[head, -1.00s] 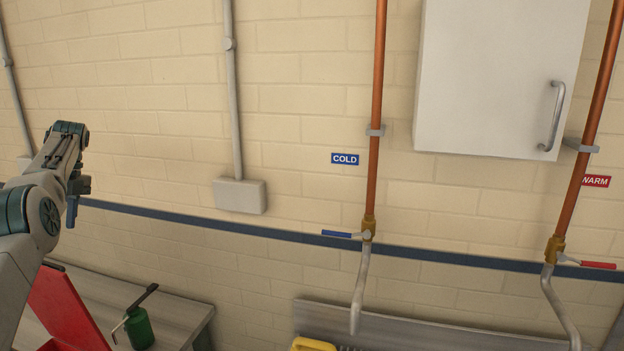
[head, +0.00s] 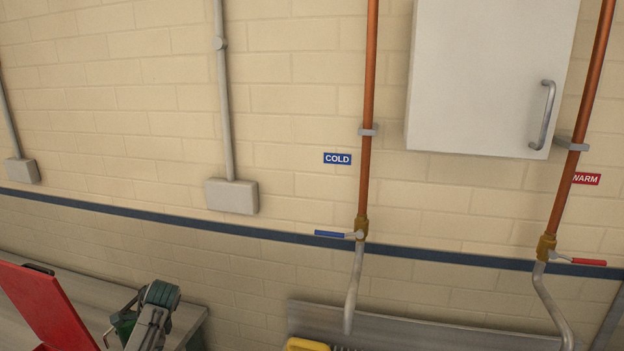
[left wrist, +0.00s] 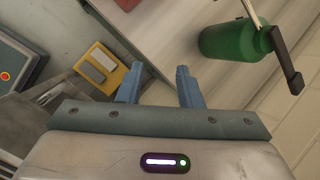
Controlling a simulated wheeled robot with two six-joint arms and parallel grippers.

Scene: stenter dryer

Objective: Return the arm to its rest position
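My left arm (head: 154,315) shows low in the head view, in front of the bench at the lower left. Its fingers are not visible there. In the left wrist view my left gripper (left wrist: 158,84) has its two blue fingers apart, with nothing between them. Beyond the fingers are a bench top and a yellow object (left wrist: 103,72). My right gripper is in neither view.
A green can (left wrist: 232,40) with a dark handle stands near the left gripper. A red panel (head: 45,308) is at the lower left. The cold valve (head: 360,229), warm valve (head: 546,247) and white cabinet (head: 490,75) are on the wall.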

